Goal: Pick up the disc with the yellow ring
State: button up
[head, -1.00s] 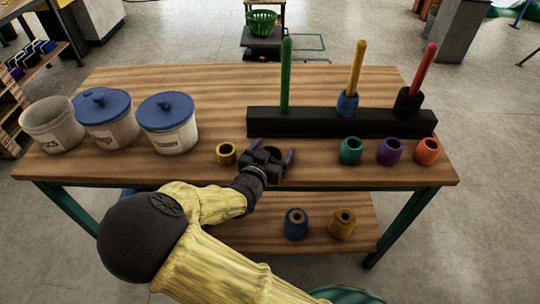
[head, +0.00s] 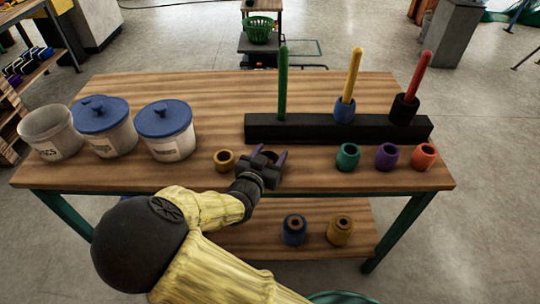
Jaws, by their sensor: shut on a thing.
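A yellow ring-shaped piece (head: 224,160) with a dark hole stands on the table near its front edge. My gripper (head: 269,157) is just to its right, apart from it, with its purple fingers shut on a dark piece. The gripper hides most of this piece, so I cannot tell its colour or whether it touches the table. Another yellow piece (head: 340,232) with a wooden-looking core stands on the lower shelf, beside a blue one (head: 294,230).
A black rack (head: 270,129) holds green, yellow and red rods; a blue piece is on the yellow rod, a black one on the red. Green (head: 347,157), purple (head: 386,156) and orange (head: 424,157) pieces stand right of my gripper. Three buckets (head: 165,145) stand left, two blue-lidded.

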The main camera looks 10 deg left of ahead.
notch_tip(320, 180, up, 5)
jog(key=shift+r+p, duration=0.2)
jog(key=shift+p, duration=0.5)
jog(key=s+d+p, duration=0.2)
jog(key=s+p, duration=0.1)
jog(key=s, duration=0.6)
jog(key=s+d+p, duration=0.2)
jog(key=s+p, duration=0.2)
jog(key=s, duration=0.5)
jog(key=shift+s+d, duration=0.25)
jog(key=shift+w+d+f, duration=0.1)
